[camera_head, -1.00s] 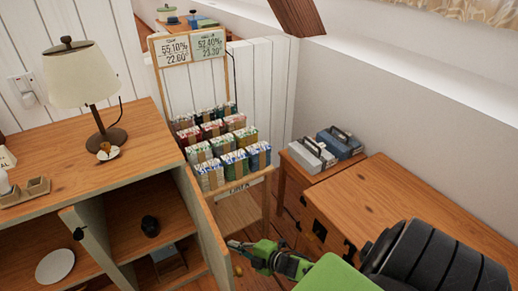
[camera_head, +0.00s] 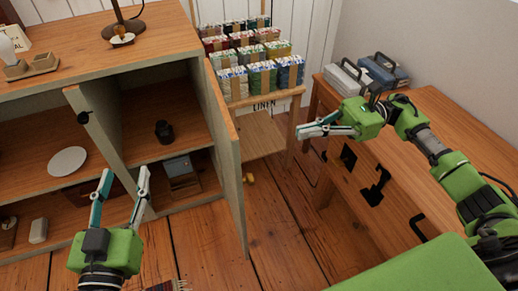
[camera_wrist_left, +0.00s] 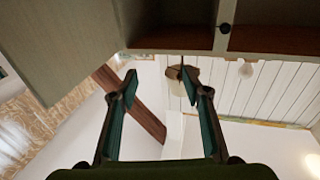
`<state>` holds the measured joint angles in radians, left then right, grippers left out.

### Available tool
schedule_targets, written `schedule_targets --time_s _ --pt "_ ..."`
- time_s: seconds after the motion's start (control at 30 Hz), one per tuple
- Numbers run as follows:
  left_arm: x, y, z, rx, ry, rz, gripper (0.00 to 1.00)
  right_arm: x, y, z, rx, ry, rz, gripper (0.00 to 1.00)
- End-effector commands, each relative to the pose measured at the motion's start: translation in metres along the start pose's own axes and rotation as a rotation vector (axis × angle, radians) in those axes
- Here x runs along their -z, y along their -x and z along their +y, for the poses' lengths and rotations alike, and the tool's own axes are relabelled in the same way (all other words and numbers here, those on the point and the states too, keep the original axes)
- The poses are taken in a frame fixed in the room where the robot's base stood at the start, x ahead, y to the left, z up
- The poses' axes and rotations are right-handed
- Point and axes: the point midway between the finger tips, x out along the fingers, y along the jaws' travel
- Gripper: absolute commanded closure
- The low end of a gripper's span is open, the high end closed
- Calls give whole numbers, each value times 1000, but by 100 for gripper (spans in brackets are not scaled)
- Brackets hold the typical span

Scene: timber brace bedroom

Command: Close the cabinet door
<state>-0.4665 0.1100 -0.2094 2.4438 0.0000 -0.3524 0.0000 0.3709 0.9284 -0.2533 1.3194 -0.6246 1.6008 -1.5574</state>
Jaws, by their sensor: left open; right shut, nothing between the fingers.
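The wooden cabinet (camera_head: 150,42) stands at the left in the head view, with its front open. Its right door (camera_head: 224,145) stands wide open, swung out toward me. Another door (camera_head: 97,128), with a dark knob, is also ajar farther left. My left gripper (camera_head: 125,172) is open and empty in front of the cabinet, left of the right door. In the left wrist view its spread fingers (camera_wrist_left: 158,86) have nothing between them, and a pale green door panel (camera_wrist_left: 55,45) fills the upper left. My right gripper (camera_head: 308,130) is shut and empty, right of the right door and apart from it.
Inside the cabinet are a dark mug (camera_head: 164,132), a white plate (camera_head: 67,161) and a box (camera_head: 181,172). A rack of linen packs (camera_head: 250,80) stands behind the right door. A wooden desk (camera_head: 450,118) is at the right. Open floor (camera_head: 285,235) lies between door and desk.

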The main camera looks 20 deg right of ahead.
Motion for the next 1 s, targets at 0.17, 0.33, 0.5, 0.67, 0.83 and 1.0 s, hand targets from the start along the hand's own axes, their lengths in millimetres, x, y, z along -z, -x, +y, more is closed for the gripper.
schedule_targets --time_s 0.17,0.33,0.5,0.67,0.83,1.0 --pt "-3 0 0 1 -1 -17 56 -1 -30 1 -2 -3 -3 100" --pt "-5 0 -1 1 -1 -24 56 -1 -68 1 -2 -3 -5 100" --pt "-4 0 0 1 -1 -16 56 -1 -101 0 0 -4 -6 100" --pt "1 0 0 0 0 4 56 -1 -123 -1 2 -5 -5 100" --pt "4 -1 0 -1 0 20 56 -1 -133 -1 4 -6 -5 100" --pt "6 -1 0 -1 0 25 56 -1 -134 -1 4 -6 -4 100"
